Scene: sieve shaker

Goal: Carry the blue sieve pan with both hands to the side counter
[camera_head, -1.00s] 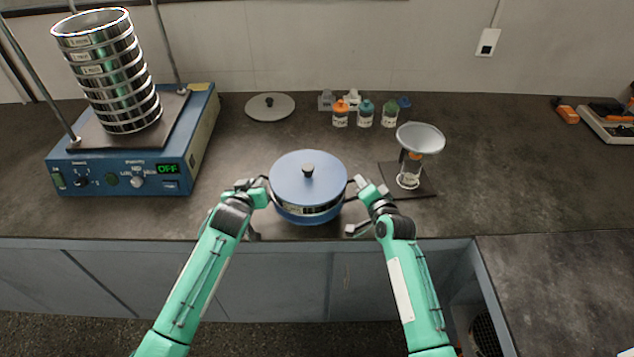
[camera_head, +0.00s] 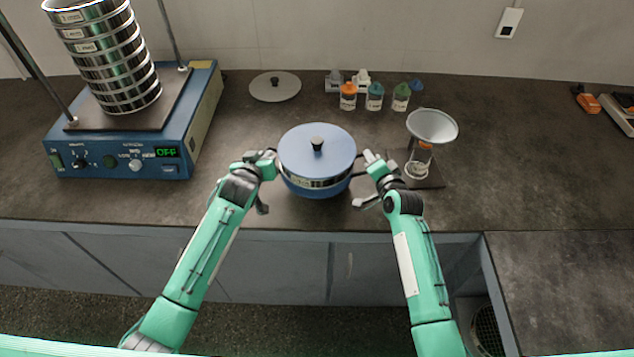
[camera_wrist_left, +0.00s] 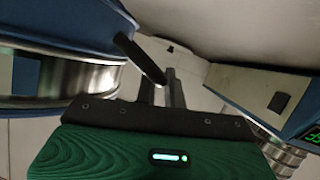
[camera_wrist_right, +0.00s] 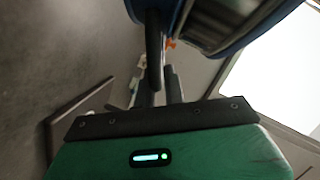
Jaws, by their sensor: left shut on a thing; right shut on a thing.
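The blue sieve pan (camera_head: 303,187), with a silver band, a blue lid and a black knob, is upright between my grippers over the main counter's front part. My left gripper (camera_head: 268,160) is shut on its left handle; the dark handle (camera_wrist_left: 140,58) also shows in the left wrist view. My right gripper (camera_head: 370,162) is shut on its right handle, which also shows in the right wrist view (camera_wrist_right: 154,50). I cannot tell for sure whether the pan's base is clear of the counter. The side counter (camera_head: 565,285) is at the lower right, its visible top bare.
The blue shaker (camera_head: 120,165) with a sieve stack (camera_head: 110,60) stands left. A grey lid (camera_head: 275,86) and small bottles (camera_head: 375,97) are behind the pan. A funnel on a stand (camera_head: 432,126) is close to the right gripper. The counter farther right is mostly clear.

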